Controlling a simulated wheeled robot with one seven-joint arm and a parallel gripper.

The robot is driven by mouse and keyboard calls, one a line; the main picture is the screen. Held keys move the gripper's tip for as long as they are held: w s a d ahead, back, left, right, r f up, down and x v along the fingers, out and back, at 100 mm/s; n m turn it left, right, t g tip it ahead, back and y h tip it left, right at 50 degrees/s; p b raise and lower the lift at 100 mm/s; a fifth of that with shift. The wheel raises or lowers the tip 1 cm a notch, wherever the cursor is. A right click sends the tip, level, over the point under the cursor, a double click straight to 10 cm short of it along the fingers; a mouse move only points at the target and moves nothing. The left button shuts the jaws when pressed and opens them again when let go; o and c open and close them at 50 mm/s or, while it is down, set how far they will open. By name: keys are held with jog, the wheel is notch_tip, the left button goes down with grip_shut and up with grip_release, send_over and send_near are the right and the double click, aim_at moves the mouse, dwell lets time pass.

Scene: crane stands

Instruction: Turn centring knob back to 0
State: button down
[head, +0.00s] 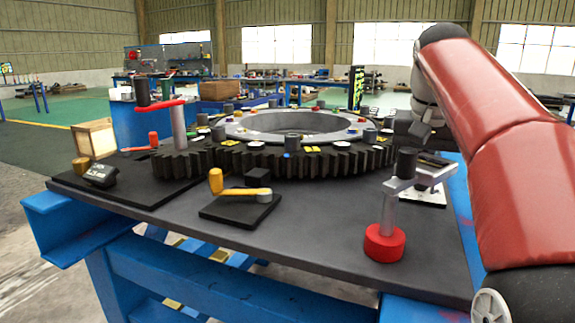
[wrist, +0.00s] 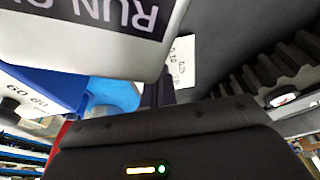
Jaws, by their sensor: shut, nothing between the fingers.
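No knob is plainly labelled as the centring knob. In the head view a white plate (head: 432,197) lies at the table's right edge, partly behind a grey crank, and any knob on it is hard to make out. My gripper (head: 412,130) is a dark shape above that area, at the right of the geared ring. It is shut and empty. In the wrist view a small white marked plate (wrist: 183,62) shows beyond my gripper's dark body, and a white panel printed with numbers (wrist: 28,90) shows at left. No pointer reading is legible.
The grey crank with black handle and red base (head: 384,243) stands at front right. A yellow crank (head: 240,188), a red crank (head: 178,125) and the large geared ring (head: 290,160) share the table. A pale box marked "RUN" (wrist: 85,45) is close in the wrist view.

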jog(key=shift+s+d+r+p, duration=0.15)
jog(key=shift+d+p, duration=0.35)
jog(key=shift+p, duration=0.75)
jog(key=shift+d, duration=0.25)
jog(key=shift+s, duration=0.25)
jog(key=shift+s+a, duration=0.1)
jog(key=shift+s, duration=0.1)
jog(key=shift+w+d+v, duration=0.1)
jog(key=shift+w+v, duration=0.1)
jog(key=shift+v, duration=0.7)
jog(key=shift+w+d+v, duration=0.1)
jog(key=shift+w+v, duration=0.1)
jog(key=shift+v, duration=0.75)
jog(key=shift+w+d+v, duration=0.1)
jog(key=shift+w+v, duration=0.1)
jog(key=shift+v, duration=0.7)
jog(key=shift+a+r, duration=0.1)
jog(key=shift+r, duration=0.1)
